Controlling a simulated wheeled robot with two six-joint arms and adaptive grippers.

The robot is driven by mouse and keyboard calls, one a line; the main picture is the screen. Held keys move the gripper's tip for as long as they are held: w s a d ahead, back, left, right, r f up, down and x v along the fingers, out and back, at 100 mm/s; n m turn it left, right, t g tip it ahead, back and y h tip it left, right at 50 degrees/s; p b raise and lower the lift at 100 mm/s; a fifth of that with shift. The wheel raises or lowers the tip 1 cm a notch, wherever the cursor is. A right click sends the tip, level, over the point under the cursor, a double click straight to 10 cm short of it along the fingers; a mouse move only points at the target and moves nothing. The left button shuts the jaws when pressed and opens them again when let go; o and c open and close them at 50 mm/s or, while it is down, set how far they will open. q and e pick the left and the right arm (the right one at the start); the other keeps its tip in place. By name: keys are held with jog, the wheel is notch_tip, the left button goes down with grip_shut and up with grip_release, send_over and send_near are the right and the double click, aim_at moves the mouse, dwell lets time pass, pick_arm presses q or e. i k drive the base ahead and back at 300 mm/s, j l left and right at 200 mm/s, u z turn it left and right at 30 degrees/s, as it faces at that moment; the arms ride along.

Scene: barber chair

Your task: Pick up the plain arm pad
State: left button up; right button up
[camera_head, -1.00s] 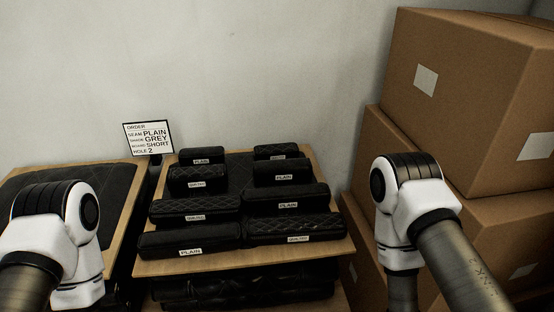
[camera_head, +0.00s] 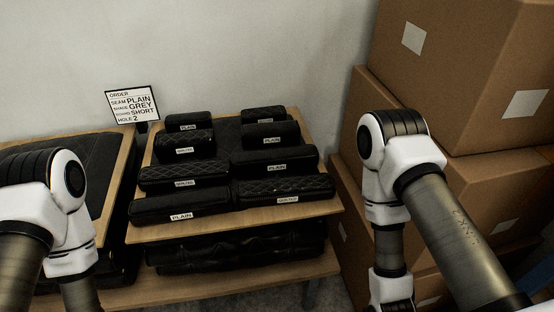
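Several black arm pads lie in two columns on a wooden shelf top (camera_head: 225,226). The plain ones have smooth covers and PLAIN labels: front left (camera_head: 165,207), right column second from front (camera_head: 296,158), right column further back (camera_head: 283,133), and back left (camera_head: 200,119). Quilted pads sit among them, such as the front right one (camera_head: 305,186) and left ones (camera_head: 170,178) and (camera_head: 173,148). The back right pad's (camera_head: 264,113) label is too small to read. Both my arms show at the sides, but neither gripper is in the picture.
An order card (camera_head: 131,104) reads PLAIN, GREY, SHORT, HOLE 2. Stacked cardboard boxes (camera_head: 450,70) stand close on the right by my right arm. A dark padded panel (camera_head: 95,155) lies on the left board. Black rolled items (camera_head: 235,252) fill the lower shelf.

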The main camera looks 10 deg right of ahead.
aim_at(290, 157)
jog(key=k+z, duration=0.15)
jog(key=z, duration=0.2)
jog(key=k+z, duration=0.15)
jog(key=z, duration=0.2)
jog(key=k+l+z, duration=0.15)
jog(key=z, duration=0.2)
